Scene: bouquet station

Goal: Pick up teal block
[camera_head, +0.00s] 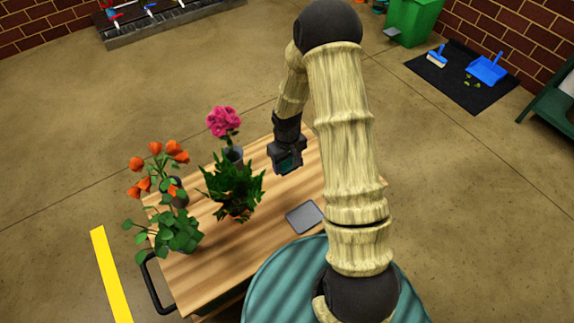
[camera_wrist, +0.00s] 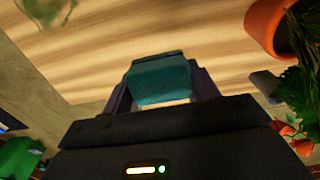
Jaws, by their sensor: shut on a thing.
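The teal block (camera_wrist: 162,82) sits between the two fingers of my gripper (camera_wrist: 162,92) in the wrist view, and the fingers are shut on it. In the head view my gripper (camera_head: 288,164) is over the far part of the wooden table, with a small bit of teal (camera_head: 290,163) showing at its jaws. Most of the block is hidden there by the gripper. I cannot tell for sure whether the block touches the tabletop.
The wooden table (camera_head: 205,265) bears a pink flower (camera_head: 223,121), orange flowers (camera_head: 158,160), a leafy green plant (camera_head: 234,186) and another green plant (camera_head: 178,232), all left of my gripper. A grey plate (camera_head: 304,216) lies nearer. A terracotta pot (camera_wrist: 268,28) is close in the wrist view.

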